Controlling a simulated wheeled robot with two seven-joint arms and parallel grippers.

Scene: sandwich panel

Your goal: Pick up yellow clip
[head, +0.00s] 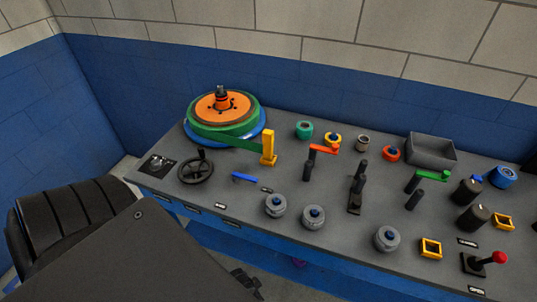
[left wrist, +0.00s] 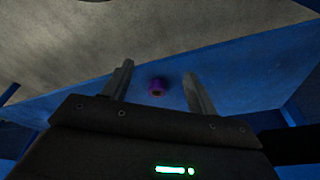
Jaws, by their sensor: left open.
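An upright yellow piece (head: 268,147) stands at the end of a green arm beside the round stack at the panel's back left. Two square yellow frames, one near the front (head: 431,248) and one further right (head: 503,221), lie on the grey panel. I cannot tell which of these is the yellow clip. My left gripper (left wrist: 158,72) is open and empty in the left wrist view, its two fingers apart. A small purple object (left wrist: 157,87) shows beyond and between the fingers, not held. My left arm fills the lower left of the head view.
The grey panel (head: 330,215) carries several knobs, levers and a black handwheel (head: 196,170). A grey open bin (head: 432,150) stands at the back. A red-topped joystick (head: 498,257) is at the front right. A blue wall rises behind the panel.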

